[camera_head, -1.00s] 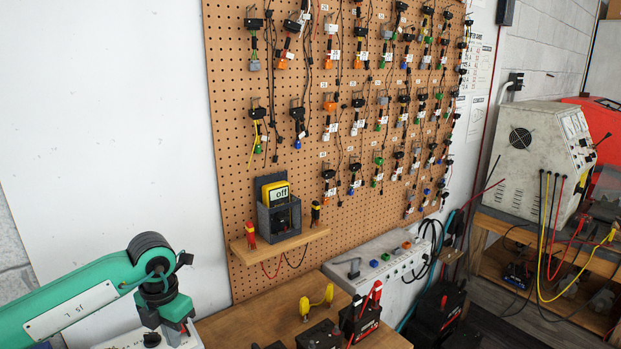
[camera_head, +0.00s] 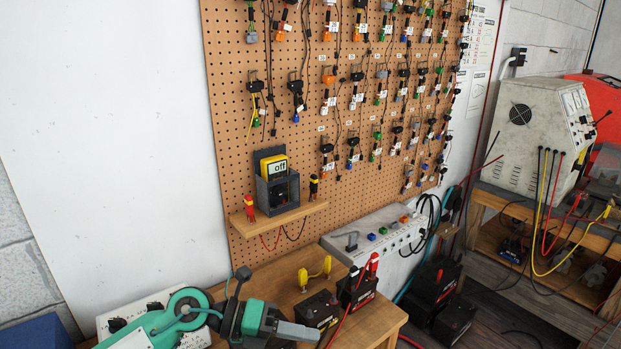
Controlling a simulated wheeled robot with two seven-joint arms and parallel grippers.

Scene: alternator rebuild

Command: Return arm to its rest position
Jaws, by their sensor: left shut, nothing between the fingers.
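My left arm comes in low at the bottom left, a green link with a dark wrist. My left gripper (camera_head: 298,332) is at its right end, just above the front of the wooden bench (camera_head: 270,276). It is shut, with nothing seen in it, and points right toward a black battery block (camera_head: 318,309). I cannot tell whether it touches the block. My right gripper is not in view.
A yellow clamp (camera_head: 314,273) and a second black battery (camera_head: 358,288) stand on the bench. A white switch box (camera_head: 385,240) lies behind. A shelf (camera_head: 280,217) with a yellow multimeter (camera_head: 274,168) hangs on the pegboard (camera_head: 222,90). A grey tester (camera_head: 522,140) stands right.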

